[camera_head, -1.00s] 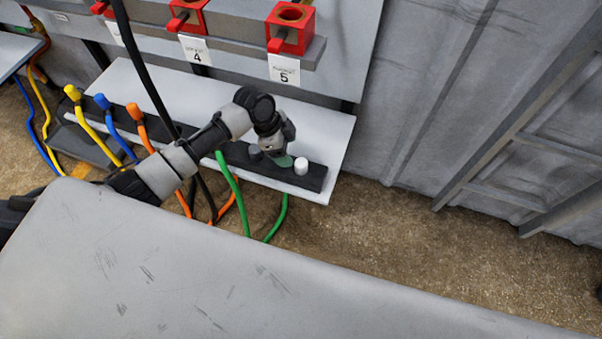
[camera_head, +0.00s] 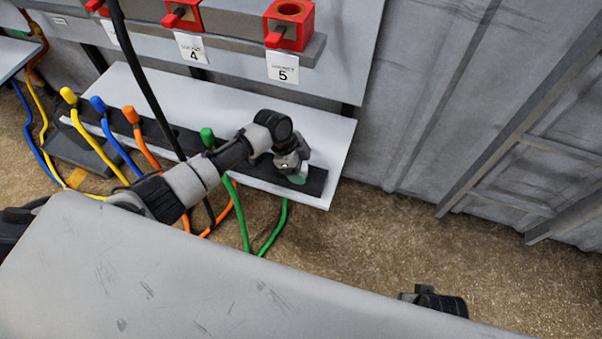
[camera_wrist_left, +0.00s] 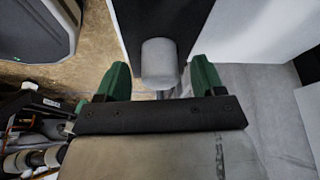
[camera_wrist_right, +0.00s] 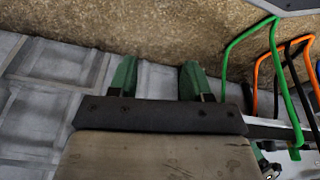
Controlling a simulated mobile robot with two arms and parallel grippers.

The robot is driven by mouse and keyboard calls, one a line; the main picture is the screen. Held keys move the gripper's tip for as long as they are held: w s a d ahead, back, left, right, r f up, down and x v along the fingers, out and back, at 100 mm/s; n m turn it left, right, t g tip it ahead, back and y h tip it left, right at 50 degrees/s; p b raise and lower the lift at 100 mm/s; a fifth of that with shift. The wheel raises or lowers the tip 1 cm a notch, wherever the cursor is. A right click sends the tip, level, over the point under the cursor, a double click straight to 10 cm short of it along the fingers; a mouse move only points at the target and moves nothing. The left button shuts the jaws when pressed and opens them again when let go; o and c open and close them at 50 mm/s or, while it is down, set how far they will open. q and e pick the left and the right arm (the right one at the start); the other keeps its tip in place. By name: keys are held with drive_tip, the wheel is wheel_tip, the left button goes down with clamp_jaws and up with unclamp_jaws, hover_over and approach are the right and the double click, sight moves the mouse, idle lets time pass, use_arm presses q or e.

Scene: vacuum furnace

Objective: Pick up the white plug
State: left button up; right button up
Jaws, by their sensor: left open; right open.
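The white plug (camera_wrist_left: 159,62) stands on the black strip (camera_wrist_left: 140,20) in the left wrist view. It lies between the two green fingertips of my left gripper (camera_head: 299,178), with a gap on each side. The left gripper is open and comes down over the right end of the strip. In the head view the gripper largely hides the plug.
Yellow (camera_head: 69,96), blue (camera_head: 97,104), orange (camera_head: 131,115) and green (camera_head: 207,137) plugs with cables stand along the strip to the left. Red sockets (camera_head: 290,24) line the panel above the white shelf (camera_head: 333,135). A grey surface (camera_head: 200,285) fills the foreground.

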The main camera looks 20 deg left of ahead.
use_arm(q)
drive_tip(key=shift+d+f, duration=0.2)
drive_tip(key=shift+f, duration=0.15)
drive_tip(key=c, duration=1.1)
drive_tip(key=shift+r, duration=0.1)
